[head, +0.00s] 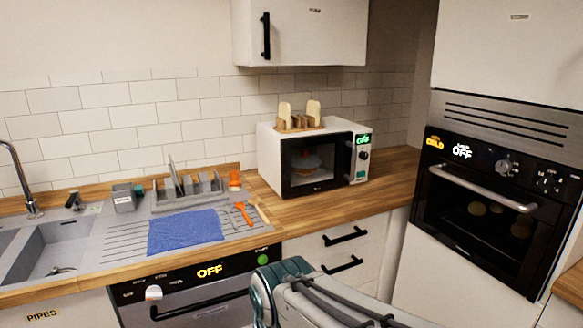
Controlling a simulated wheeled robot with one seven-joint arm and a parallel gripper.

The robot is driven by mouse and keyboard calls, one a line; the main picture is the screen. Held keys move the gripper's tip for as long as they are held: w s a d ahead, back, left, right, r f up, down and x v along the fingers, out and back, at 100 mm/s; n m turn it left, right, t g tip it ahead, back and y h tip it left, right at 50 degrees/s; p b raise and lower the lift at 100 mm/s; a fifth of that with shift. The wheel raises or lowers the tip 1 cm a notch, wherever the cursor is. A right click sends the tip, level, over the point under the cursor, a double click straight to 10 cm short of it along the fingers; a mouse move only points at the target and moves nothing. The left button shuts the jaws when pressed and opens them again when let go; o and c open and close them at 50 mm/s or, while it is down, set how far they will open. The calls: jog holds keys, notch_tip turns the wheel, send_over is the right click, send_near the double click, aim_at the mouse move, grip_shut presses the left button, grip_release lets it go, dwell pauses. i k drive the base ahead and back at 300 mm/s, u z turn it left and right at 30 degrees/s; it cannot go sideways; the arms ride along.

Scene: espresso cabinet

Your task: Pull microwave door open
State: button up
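The microwave (267,146) stands on the wooden counter against the tiled wall. It has a white body, a dark glass door (316,163) and a control strip with a green display on the right. The door looks shut. A wooden rack with two pale slices stands on top of it. My arm enters at the bottom centre, in front of the drawers and below the microwave. My gripper's fingers are not visible in this view.
A blue cloth (187,231), an orange utensil (243,213) and a grey dish rack (188,192) lie left of the microwave by the sink (57,245). A wall cabinet (302,30) hangs above. A built-in oven (497,193) stands at right. The counter right of the microwave is clear.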

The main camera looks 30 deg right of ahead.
aim_at(345, 151)
jog(key=k, duration=0.55)
jog(key=z, duration=0.8)
jog(key=i, duration=2.1)
jog(key=u, duration=0.6)
